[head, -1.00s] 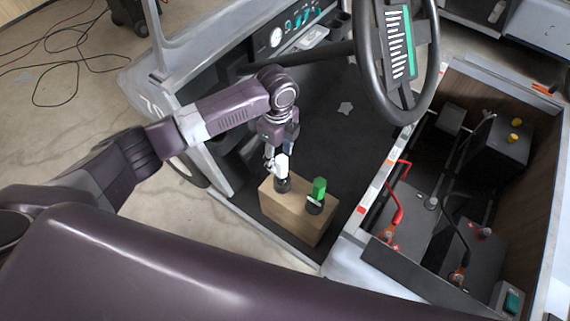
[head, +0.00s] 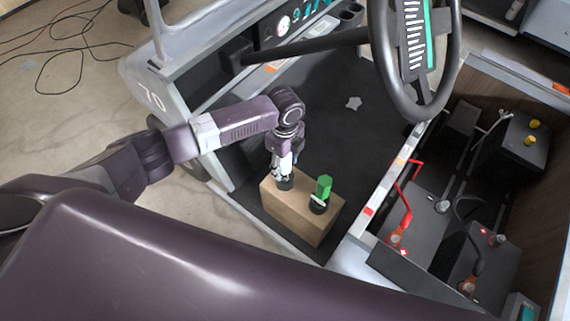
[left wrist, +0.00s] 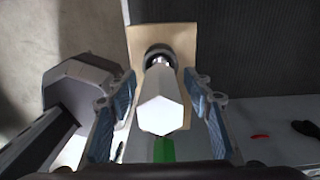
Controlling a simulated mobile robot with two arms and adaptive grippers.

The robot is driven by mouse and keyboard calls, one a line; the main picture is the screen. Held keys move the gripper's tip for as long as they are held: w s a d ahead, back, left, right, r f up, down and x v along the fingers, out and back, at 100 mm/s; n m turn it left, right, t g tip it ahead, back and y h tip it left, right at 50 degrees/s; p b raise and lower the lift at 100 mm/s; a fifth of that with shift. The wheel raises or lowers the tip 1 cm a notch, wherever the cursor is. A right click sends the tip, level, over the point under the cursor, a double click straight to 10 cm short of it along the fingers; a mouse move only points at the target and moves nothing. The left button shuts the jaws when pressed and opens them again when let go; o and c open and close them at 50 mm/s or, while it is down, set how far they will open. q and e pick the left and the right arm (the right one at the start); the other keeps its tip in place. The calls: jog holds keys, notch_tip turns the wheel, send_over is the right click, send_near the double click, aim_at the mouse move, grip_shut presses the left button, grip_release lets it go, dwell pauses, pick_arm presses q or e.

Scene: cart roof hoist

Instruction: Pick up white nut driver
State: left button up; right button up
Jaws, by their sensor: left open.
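The white nut driver stands upright in a dark round holder on a wooden block (head: 300,218). Its white hexagonal handle (left wrist: 161,103) fills the middle of the left wrist view. My left gripper (left wrist: 160,118) is open, with its blue-padded fingers on either side of the handle and visible gaps between. In the head view my left gripper (head: 283,165) is above the block and largely hides the white nut driver. A green nut driver (head: 322,188) stands in its own dark holder to the right on the same block. My right gripper is not in view.
The block sits on the cart's dark floor (head: 335,125). The steering wheel (head: 388,75) rises above it to the right. An open battery compartment with red and black cables (head: 407,215) lies further right.

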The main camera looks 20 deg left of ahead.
pick_arm(q)
jog(key=shift+f, duration=0.6)
grip_shut()
jog(key=shift+w, duration=0.1)
